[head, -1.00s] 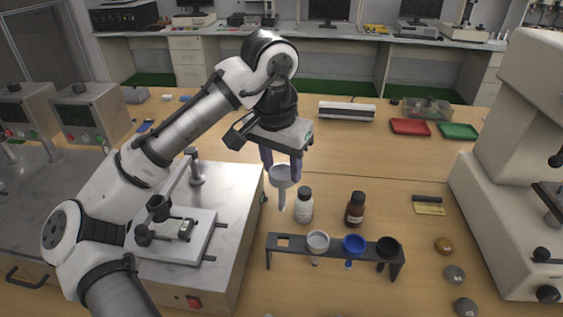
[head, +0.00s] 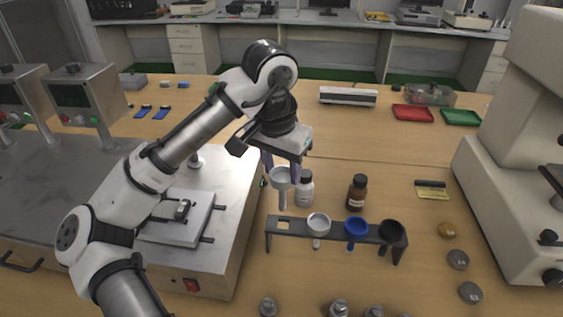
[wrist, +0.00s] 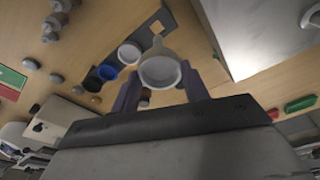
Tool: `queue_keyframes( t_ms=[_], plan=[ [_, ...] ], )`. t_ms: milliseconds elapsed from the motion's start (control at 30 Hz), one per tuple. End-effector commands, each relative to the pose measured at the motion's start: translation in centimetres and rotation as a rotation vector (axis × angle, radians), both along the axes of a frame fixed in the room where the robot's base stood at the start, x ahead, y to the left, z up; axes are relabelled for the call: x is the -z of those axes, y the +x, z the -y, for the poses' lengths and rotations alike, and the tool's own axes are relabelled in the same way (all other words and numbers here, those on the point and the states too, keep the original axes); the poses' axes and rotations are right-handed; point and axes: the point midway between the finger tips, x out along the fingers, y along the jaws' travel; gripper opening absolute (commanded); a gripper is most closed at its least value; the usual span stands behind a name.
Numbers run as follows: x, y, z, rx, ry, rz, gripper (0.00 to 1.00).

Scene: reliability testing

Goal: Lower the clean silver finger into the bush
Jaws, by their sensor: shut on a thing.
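No silver finger or bush shows; my gripper (head: 281,172) is shut on a pale grey funnel (head: 281,188). The funnel is upright, stem down, above the left end of a dark rack (head: 337,230). An empty square hole (head: 283,225) is in that end, and the stem tip appears just above it, apart from it. The rack holds a white funnel (head: 318,222), a blue funnel (head: 356,227) and a black funnel (head: 391,232). In the wrist view the held funnel (wrist: 160,70) sits between both fingers, and the rack's hole (wrist: 157,27) lies beyond it.
A white bottle (head: 304,190) stands close behind the held funnel, with a brown bottle (head: 357,193) to its right. A steel-topped device (head: 215,235) is left of the rack. Several small metal pieces (head: 268,306) lie in front. A large pale machine (head: 500,200) stands at right.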

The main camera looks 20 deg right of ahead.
Motion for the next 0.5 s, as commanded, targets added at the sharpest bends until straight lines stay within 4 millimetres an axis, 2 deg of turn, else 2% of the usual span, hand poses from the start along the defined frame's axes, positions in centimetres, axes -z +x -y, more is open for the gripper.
queue_keyframes(
  t_ms=[500],
  plan=[
    [3.2, 0.0, 0.0, 0.000, -0.001, -0.001, 0.09]
  ],
)
